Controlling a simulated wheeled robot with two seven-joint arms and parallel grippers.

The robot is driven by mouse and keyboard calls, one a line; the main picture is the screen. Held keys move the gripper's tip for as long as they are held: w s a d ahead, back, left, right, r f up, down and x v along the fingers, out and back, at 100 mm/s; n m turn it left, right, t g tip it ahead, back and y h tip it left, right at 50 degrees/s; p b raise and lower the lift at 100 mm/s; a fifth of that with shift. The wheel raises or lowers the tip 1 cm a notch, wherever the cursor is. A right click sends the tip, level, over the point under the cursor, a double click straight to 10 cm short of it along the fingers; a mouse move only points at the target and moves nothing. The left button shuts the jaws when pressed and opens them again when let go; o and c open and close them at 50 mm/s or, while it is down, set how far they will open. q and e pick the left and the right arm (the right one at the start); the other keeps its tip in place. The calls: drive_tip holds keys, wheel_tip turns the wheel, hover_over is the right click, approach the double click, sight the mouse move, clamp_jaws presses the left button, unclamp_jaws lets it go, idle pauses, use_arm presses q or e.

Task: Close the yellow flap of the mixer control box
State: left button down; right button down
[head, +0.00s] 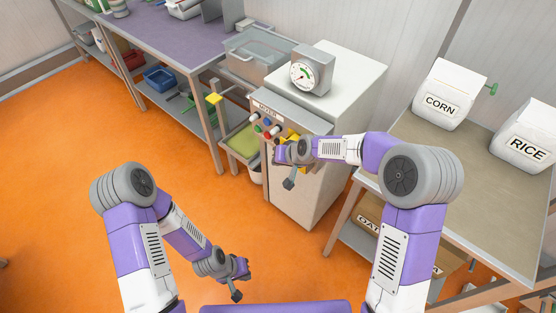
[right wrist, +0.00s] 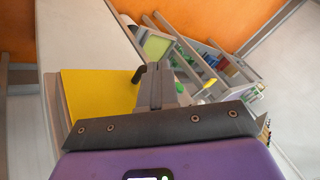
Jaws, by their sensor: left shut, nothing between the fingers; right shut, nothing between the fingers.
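The mixer control box (head: 285,115) is the grey panel with coloured buttons and knobs on the front of a pale cabinet. The yellow flap (head: 292,137) shows only in part below the buttons, behind my right gripper (head: 279,152). In the right wrist view the flap (right wrist: 95,95) is a flat yellow plate left of the shut fingers (right wrist: 156,85). I cannot tell whether the fingers touch it, or its exact angle. My left gripper (head: 243,268) is shut and empty, low over the orange floor, far from the box.
A round dial gauge (head: 303,75) stands on top of the cabinet (head: 350,80). A table (head: 480,190) with CORN (head: 445,98) and RICE (head: 525,140) containers is on the right. A purple-topped bench (head: 150,40) is at back left. Orange floor (head: 60,130) is clear at left.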

drive_tip(key=s+a+r+p, duration=0.1)
drive_tip(key=s+r+p, duration=0.1)
drive_tip(key=s+r, duration=0.6)
drive_tip(key=shift+s+a+p, duration=0.4)
drive_tip(key=shift+s, duration=0.1)
drive_tip(key=s+d+f+g, duration=0.1)
drive_tip(key=s+d+f, duration=0.15)
drive_tip(key=f, duration=0.35)
drive_tip(key=s+d+f+m+g+h+p, duration=0.1)
drive_tip(key=s+d+f, duration=0.15)
drive_tip(key=f, duration=0.25)
drive_tip(key=s+d+f+g, duration=0.1)
drive_tip(key=s+d+f, duration=0.15)
drive_tip(key=f, duration=0.35)
drive_tip(key=s+d+f+g, duration=0.1)
drive_tip(key=s+f, duration=0.3)
drive_tip(key=s, duration=0.2)
drive_tip(key=s+f+m, duration=0.1)
drive_tip(key=s+f, duration=0.4)
drive_tip(key=s, duration=0.2)
drive_tip(key=shift+s+d+g+p, duration=0.3)
drive_tip(key=shift+d+g, duration=0.1)
drive_tip(key=shift+f, duration=0.1)
